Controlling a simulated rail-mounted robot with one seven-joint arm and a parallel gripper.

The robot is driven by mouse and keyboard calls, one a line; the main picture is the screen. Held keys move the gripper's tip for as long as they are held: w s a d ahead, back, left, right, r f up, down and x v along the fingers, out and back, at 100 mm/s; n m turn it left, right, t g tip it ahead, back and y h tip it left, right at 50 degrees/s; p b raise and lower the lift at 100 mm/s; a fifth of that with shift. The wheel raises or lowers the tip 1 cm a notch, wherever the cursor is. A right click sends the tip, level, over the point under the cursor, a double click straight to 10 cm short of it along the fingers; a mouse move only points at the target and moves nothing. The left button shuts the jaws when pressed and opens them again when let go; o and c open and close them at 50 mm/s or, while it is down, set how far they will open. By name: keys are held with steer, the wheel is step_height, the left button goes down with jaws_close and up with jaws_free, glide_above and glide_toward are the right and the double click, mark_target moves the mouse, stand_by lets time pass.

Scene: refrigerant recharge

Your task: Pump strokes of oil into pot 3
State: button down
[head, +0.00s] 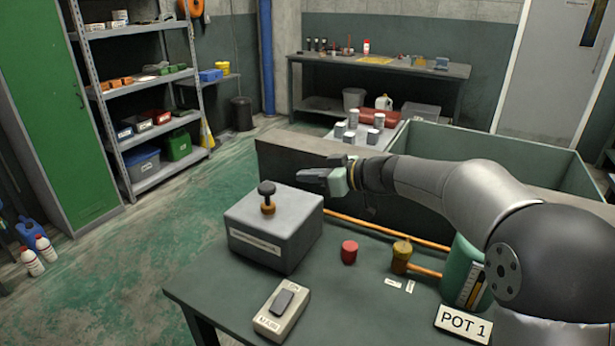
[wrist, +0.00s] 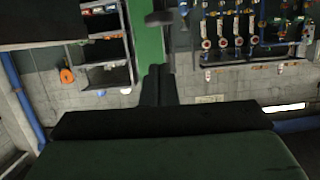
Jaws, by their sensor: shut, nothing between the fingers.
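A grey box (head: 276,232) stands on the green table, with a label too small to read on its front. A black-knobbed plunger (head: 267,189) on an orange-brown collar rises upright from its top. I cannot tell for certain that this is the oil pump. My gripper (head: 302,176) is shut and empty, pointing left, apart from the knob and to its right in the head view. In the wrist view the closed fingers (wrist: 158,84) point up the picture, and a dark blurred shape (wrist: 158,18) lies beyond their tips. No pot marked 3 is in view.
A "POT 1" sign (head: 463,323) stands by a green cylinder (head: 463,273) at right, partly behind my arm. A switch box (head: 282,309), red cap (head: 349,251) and brass valve (head: 401,256) with copper pipe share the table. A dark wall panel (head: 290,190) stands behind.

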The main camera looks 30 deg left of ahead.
steer(key=shift+r, duration=0.1)
stand_by(0.3)
steer(key=r+p, duration=0.1)
steer(key=p, duration=0.1)
steer(key=s+r+p, duration=0.1)
steer(key=r+p, duration=0.1)
steer(key=shift+n, duration=0.3)
steer(key=shift+f, duration=0.15)
steer(key=shift+a, duration=0.1)
